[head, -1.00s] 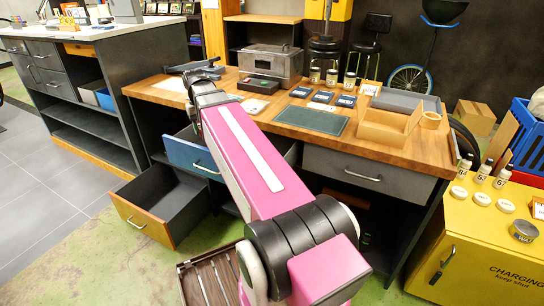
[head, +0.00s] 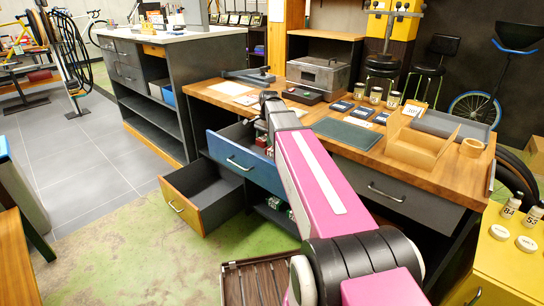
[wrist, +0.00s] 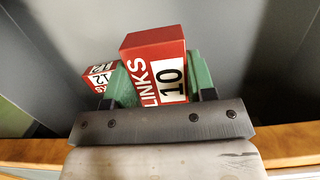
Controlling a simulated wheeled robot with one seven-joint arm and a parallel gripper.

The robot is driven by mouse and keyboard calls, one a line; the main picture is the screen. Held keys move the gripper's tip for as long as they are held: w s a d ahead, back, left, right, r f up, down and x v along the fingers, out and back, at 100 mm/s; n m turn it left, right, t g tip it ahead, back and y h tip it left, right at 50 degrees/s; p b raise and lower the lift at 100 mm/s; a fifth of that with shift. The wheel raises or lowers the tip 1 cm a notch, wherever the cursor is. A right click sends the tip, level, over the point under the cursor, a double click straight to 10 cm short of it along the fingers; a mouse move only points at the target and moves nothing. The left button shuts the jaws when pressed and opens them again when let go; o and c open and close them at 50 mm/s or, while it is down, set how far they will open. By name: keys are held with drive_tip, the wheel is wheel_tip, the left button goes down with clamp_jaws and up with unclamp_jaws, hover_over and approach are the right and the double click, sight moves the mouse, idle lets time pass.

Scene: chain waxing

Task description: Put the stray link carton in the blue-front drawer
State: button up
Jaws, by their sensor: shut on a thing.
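My gripper (wrist: 158,76) is shut on a red carton (wrist: 155,44) marked LINKS 10, held between its green fingers in the wrist view. A second red carton (wrist: 98,76), marked 12, is just left of it against grey surfaces that look like a drawer's inside. In the head view the blue-front drawer (head: 240,158) is pulled open under the wooden bench. Small red shapes (head: 262,139) show at its right, beside the end of my arm. My arm hides the gripper and part of the drawer there. Whether the held carton touches the drawer floor I cannot tell.
An orange-front drawer (head: 187,208) stands open and looks empty, below and left of the blue one. The wooden bench top (head: 228,98) carries a metal box (head: 318,75), jars and a wooden tray (head: 412,148). A slatted wooden crate (head: 252,282) is on the floor.

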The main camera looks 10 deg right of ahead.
wheel_tip(320, 180, down, 9)
drive_tip(key=shift+f, duration=0.1)
idle(0.4)
drive_tip(key=o, duration=0.9)
drive_tip(key=r, duration=0.4)
drive_tip(key=d+r, duration=0.1)
drive_tip(key=r, duration=0.3)
drive_tip(key=w+r, duration=0.1)
drive_tip(key=r, duration=0.3)
drive_tip(key=shift+d, duration=0.2)
